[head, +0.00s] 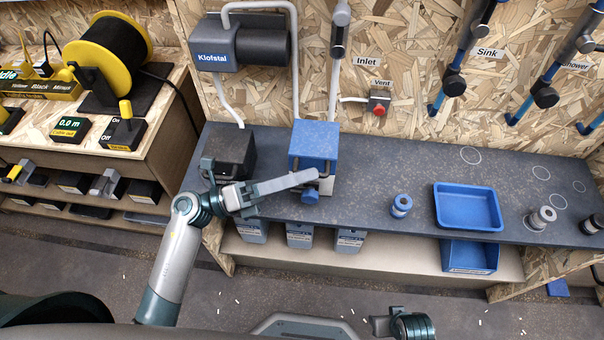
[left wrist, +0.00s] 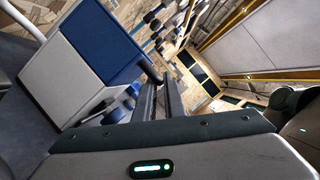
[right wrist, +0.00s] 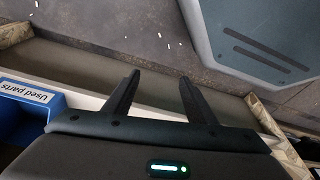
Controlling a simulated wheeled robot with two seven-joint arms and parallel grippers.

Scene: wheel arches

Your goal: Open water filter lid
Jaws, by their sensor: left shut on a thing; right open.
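The water filter is a box with a blue lid (head: 313,140) on the dark bench, and its light body and blue lid (left wrist: 98,42) also show in the left wrist view. The lid looks closed. A blue knob (head: 310,195) sits low on the filter's front. My left gripper (head: 314,176) reaches in from the left to the filter's front edge. Its fingers (left wrist: 162,90) are shut on a dark lid handle (left wrist: 150,68) beside the lid; the grip itself is partly hidden. My right gripper (right wrist: 158,82) is open and empty, low in front of the bench.
A black box (head: 230,150) stands left of the filter. A blue ringed part (head: 401,206), a blue tray (head: 468,225) and a metal fitting (head: 541,218) stand to the right. A pipe (head: 334,90) rises behind the filter. A blue used-parts bin (right wrist: 28,100) is below the bench.

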